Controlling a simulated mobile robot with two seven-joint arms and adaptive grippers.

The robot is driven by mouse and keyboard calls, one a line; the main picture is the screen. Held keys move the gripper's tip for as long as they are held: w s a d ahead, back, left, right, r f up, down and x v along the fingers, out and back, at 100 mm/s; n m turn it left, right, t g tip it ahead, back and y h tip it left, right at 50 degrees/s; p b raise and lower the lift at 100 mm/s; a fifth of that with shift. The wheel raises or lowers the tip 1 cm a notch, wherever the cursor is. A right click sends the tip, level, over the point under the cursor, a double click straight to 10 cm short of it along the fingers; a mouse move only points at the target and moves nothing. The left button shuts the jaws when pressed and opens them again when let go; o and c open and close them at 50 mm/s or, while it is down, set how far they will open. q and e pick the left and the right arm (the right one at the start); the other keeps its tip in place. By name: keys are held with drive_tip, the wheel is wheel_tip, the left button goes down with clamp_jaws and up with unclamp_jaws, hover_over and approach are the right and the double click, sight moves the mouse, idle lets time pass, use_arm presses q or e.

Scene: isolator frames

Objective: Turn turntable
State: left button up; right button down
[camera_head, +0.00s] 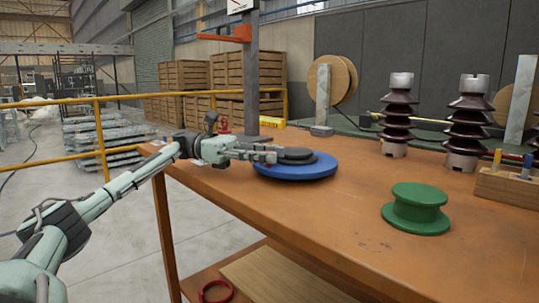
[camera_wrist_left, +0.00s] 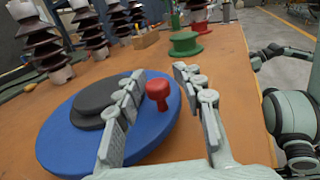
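The turntable is a blue disc (camera_head: 310,171) lying on the orange-brown workbench, with a dark grey raised hub (camera_head: 296,155) on it. In the left wrist view the blue disc (camera_wrist_left: 60,148) carries a red knob (camera_wrist_left: 158,92) near its rim. My left gripper (camera_head: 270,156) reaches over the disc's near-left side. In the left wrist view its fingers (camera_wrist_left: 163,88) are spread, one on each side of the red knob, with visible gaps. Part of my other arm shows at the right of that view, but I cannot make out its gripper.
A green spool (camera_head: 416,209) stands on the workbench (camera_head: 330,225) to the right. Dark ribbed insulators (camera_head: 397,115) and a wooden block with tools (camera_head: 508,186) stand farther back. A yellow railing (camera_head: 100,140) runs behind the arm. The bench between disc and spool is clear.

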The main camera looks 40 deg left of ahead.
use_arm(q)
drive_tip(key=v, duration=1)
drive_tip(key=shift+a+r, duration=0.1)
drive_tip(key=shift+a, duration=0.2)
drive_tip(key=shift+s+a, duration=0.3)
drive_tip(key=shift+a, duration=0.35)
